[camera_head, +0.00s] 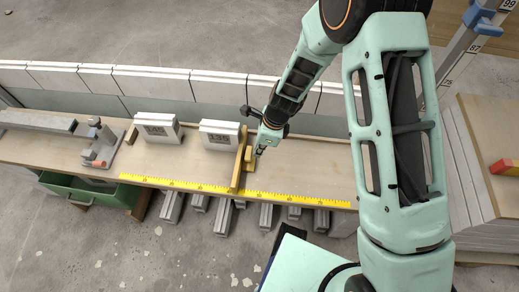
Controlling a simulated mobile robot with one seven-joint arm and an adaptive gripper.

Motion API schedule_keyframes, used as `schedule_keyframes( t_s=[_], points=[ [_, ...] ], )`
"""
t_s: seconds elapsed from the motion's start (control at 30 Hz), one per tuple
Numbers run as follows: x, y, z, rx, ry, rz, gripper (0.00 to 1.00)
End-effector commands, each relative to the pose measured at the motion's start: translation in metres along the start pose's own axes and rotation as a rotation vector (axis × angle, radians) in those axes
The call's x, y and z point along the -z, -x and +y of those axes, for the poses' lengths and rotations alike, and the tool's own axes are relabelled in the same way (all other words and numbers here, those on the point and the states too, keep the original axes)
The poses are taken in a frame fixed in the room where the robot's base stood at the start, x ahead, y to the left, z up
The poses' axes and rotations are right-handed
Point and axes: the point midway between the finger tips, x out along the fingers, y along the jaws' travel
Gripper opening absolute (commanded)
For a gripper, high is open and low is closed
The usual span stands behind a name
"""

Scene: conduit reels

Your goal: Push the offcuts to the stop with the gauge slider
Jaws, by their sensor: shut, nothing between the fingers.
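The gauge slider (239,160), a yellowish upright bar with a small foot on its right, stands across the bench. My gripper (261,151) is shut and empty, just right of the slider's upright and over its foot. I cannot tell whether they touch. A small wooden block (131,135), seemingly the stop, is just left of that offcut.
A yellow measuring strip (290,198) runs along the bench's front edge. A grey and orange clamp-like device (100,145) is at the left. A low pale wall (90,80) stands behind. A green bin (90,190) and several grey bars are below the front edge.

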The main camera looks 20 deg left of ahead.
Motion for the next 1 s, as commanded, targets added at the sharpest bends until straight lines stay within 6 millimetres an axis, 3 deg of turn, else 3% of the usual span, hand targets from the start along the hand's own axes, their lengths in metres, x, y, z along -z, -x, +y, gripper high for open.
schedule_keyframes(
  t_s=[0.17,0.7,1.0],
  points=[
    [-0.018,-0.003,0.0,-0.001,0.004,-0.001,0.0],
    [-0.13,-0.03,0.0,0.001,0.004,-0.002,0.0],
    [-0.145,-0.035,0.001,-0.001,0.001,-0.004,0.0]
  ],
)
